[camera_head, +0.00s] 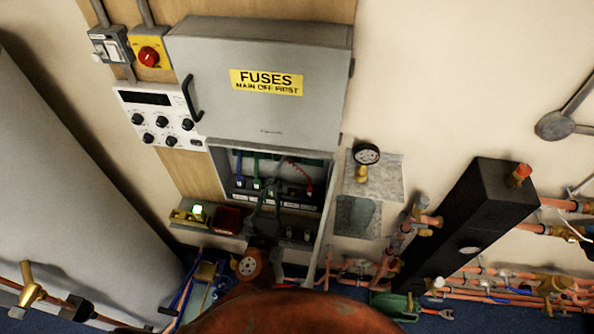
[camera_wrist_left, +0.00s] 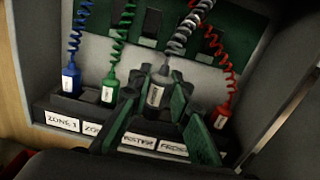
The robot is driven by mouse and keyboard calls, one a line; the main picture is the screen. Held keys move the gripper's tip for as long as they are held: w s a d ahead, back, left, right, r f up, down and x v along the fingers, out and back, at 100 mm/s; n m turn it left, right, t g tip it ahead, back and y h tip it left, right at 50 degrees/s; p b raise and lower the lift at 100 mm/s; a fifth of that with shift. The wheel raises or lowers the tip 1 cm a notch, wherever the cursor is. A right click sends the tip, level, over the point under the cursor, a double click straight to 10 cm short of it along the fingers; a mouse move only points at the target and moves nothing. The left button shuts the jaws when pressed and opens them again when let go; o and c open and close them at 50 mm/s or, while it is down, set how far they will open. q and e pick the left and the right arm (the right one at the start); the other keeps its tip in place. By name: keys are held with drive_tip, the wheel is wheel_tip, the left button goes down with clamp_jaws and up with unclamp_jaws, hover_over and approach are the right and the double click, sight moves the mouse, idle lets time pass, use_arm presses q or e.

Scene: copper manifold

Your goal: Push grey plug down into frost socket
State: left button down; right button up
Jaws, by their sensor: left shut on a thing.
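My left gripper (camera_head: 266,190) reaches up into the open fuse box in the head view. In the left wrist view its green-padded fingers (camera_wrist_left: 157,88) are shut on the grey plug (camera_wrist_left: 156,95), which hangs from a grey coiled cord. The plug is upright, above the dark socket strip (camera_wrist_left: 50,112). The frost socket's label (camera_wrist_left: 173,147) shows below the fingers. The socket itself is hidden by the gripper, so I cannot tell whether the plug touches it. My right gripper is not in view.
In the left wrist view, a blue plug (camera_wrist_left: 71,82) and a green plug (camera_wrist_left: 109,92) stand at the left, a red plug (camera_wrist_left: 222,115) at the right. The box's side wall (camera_wrist_left: 285,75) is close on the right. The raised lid (camera_head: 250,110) hangs above the opening.

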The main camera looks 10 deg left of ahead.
use_arm(q)
drive_tip(key=w+d, duration=0.2)
drive_tip(key=w+d+r+p, duration=0.1)
drive_tip(key=w+d, duration=0.1)
drive_tip(key=d, duration=0.1)
drive_tip(key=shift+w+d+r, duration=0.1)
drive_tip(key=shift+w, duration=0.1)
drive_tip(key=shift+w+d, duration=0.2)
drive_tip(key=shift+f+b, duration=0.6)
drive_tip(key=shift+f, duration=0.1)
wheel_tip(320, 180, down, 2)
drive_tip(key=b, duration=0.2)
drive_tip(key=shift+a+b, duration=0.1)
drive_tip(key=shift+b, duration=0.3)
drive_tip(key=shift+r, duration=0.15)
drive_tip(key=shift+s+p, duration=0.1)
drive_tip(key=shift+p, duration=0.45)
drive_tip(key=shift+f, duration=0.2)
drive_tip(key=shift+f, duration=0.6)
